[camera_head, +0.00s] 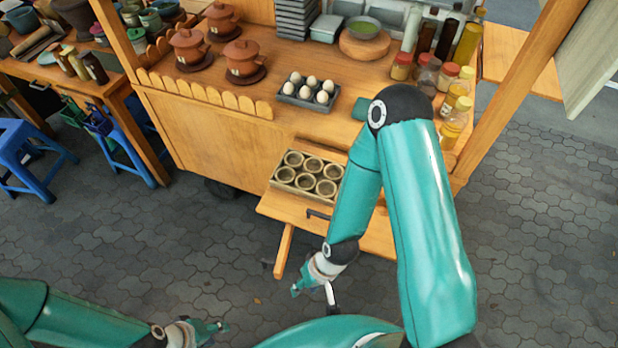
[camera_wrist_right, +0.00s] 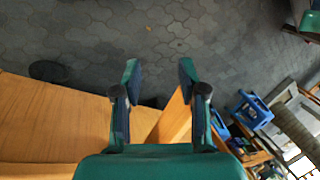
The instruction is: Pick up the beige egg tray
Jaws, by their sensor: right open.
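The beige egg tray (camera_head: 308,176) lies on the pulled-out drawer at the front of the wooden cart in the head view, with two rows of round, empty-looking cups. My right gripper (camera_head: 314,290) hangs below and in front of the drawer, clear of the tray. In the right wrist view my right gripper (camera_wrist_right: 160,80) is open, with nothing between its fingers. The tray is not seen in that view. My left gripper (camera_head: 214,328) is low at the left, far from the tray; its jaw opening is too small to judge.
A dark grey tray (camera_head: 308,93) with several white eggs sits on the cart top. Brown clay pots (camera_head: 243,57) stand left of it, bottles and jars (camera_head: 455,100) at the right edge. Blue stools (camera_head: 28,150) stand at the left. The paved floor is open in front.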

